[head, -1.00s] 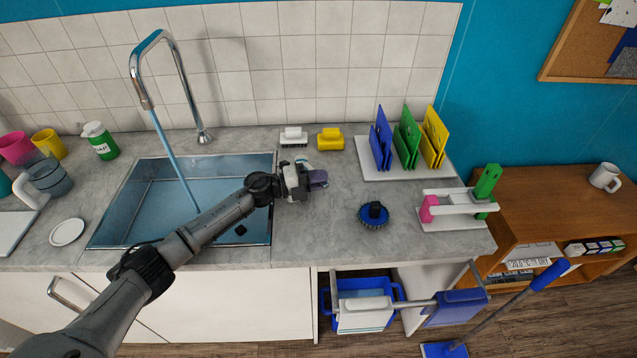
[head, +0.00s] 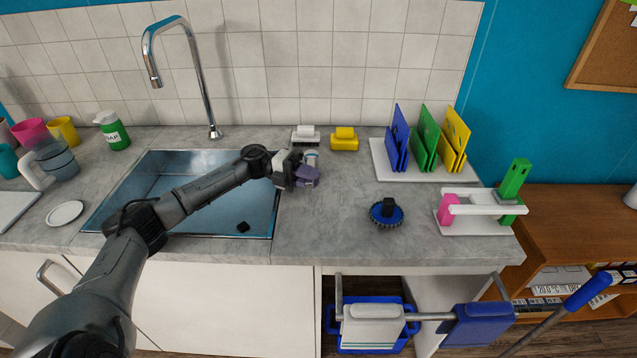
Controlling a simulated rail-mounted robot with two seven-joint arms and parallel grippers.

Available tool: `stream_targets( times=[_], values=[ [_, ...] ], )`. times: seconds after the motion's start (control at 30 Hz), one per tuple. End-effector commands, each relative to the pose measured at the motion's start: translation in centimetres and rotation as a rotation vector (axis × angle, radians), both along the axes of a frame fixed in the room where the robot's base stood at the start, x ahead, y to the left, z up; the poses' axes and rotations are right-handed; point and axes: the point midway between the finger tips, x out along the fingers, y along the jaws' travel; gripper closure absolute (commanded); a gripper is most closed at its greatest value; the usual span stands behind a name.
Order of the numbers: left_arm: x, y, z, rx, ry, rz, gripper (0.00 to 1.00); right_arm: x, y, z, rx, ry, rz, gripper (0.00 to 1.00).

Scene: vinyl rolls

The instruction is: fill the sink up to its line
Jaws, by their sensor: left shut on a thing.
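The steel sink (head: 150,185) is set in the counter at the left. Its inside looks bluish, with water in it, but I cannot make out the line or exact level. A black plug-like piece (head: 243,227) shows near its front right. The tall chrome tap (head: 203,90) stands behind the sink, and no stream falls from its spout. My left gripper (head: 307,175) reaches across the sink to the counter at its right. It is shut on a small white fitting (head: 311,156), mostly hidden behind the purple fingers. My right gripper is out of view.
A round blue brush (head: 386,213) and a rack of coloured boards (head: 425,172) are to the right. A soap jug (head: 113,132) and cups stand left. The counter's front middle is clear.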

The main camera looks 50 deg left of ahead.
Motion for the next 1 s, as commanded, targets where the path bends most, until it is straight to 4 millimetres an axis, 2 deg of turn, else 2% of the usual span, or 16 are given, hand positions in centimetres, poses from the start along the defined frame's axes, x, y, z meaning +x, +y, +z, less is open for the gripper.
stream_targets(
  times=[0.43, 0.47, 0.7, 1.0],
  values=[
    [-0.17, 0.13, 0.06, 0.001, -0.001, -0.009, 1.0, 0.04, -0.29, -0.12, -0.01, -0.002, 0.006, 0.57],
    [-0.17, 0.13, 0.05, 0.0, 0.0, -0.009, 0.81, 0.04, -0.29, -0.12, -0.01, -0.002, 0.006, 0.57],
    [-0.15, 0.13, 0.03, 0.0, 0.0, -0.008, 0.58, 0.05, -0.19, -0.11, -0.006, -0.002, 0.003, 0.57],
    [-0.25, 0.35, -0.06, 0.0, 0.001, -0.006, 0.57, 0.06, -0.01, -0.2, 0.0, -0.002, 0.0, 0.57]
  ],
)
